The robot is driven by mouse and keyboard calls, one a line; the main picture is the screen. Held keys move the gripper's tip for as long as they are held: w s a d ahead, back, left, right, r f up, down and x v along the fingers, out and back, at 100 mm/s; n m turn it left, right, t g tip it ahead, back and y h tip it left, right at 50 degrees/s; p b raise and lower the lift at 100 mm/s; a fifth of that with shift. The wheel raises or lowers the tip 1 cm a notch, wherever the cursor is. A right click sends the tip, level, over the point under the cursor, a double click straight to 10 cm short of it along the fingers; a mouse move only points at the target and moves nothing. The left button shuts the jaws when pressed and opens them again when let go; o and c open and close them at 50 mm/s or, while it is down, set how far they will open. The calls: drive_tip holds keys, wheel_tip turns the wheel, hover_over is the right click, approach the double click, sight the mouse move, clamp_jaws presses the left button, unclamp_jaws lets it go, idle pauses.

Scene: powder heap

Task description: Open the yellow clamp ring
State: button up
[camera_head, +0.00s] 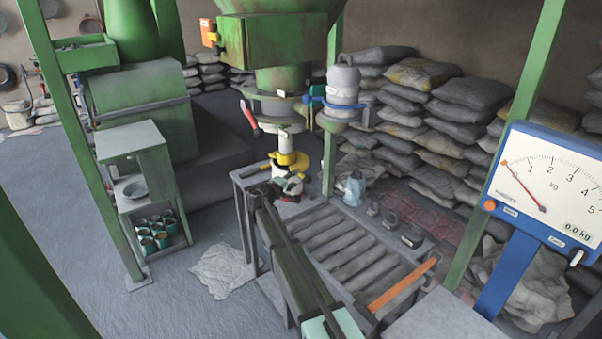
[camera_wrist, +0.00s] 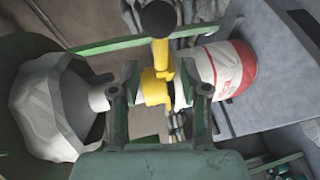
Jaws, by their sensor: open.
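The yellow clamp ring (camera_head: 296,161) sits on the pale spout under the green hopper, above a white container (camera_head: 290,184). In the wrist view the ring (camera_wrist: 155,88) shows in the middle, with a yellow lever (camera_wrist: 160,55) running up to a black knob (camera_wrist: 158,18). My gripper (camera_wrist: 162,95) is open, with one finger on each side of the ring in the picture. I cannot tell whether the fingers touch it. In the head view my gripper (camera_head: 270,187) is close to the ring, small and partly merged with my arm.
A red-and-white container (camera_wrist: 228,72) is right of the ring in the wrist view, a grey-white rounded body (camera_wrist: 50,105) left. A grey canister (camera_head: 343,82) in a blue clamp hangs nearby. A roller conveyor (camera_head: 355,245), green posts and a dial scale (camera_head: 548,190) stand to the right.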

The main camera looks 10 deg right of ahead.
sight(300, 175)
drive_tip(key=p+x, duration=0.1)
drive_tip(key=x, duration=0.5)
drive_tip(key=shift+w+d+p, duration=0.25)
drive_tip(key=shift+p, duration=0.1)
clamp_jaws()
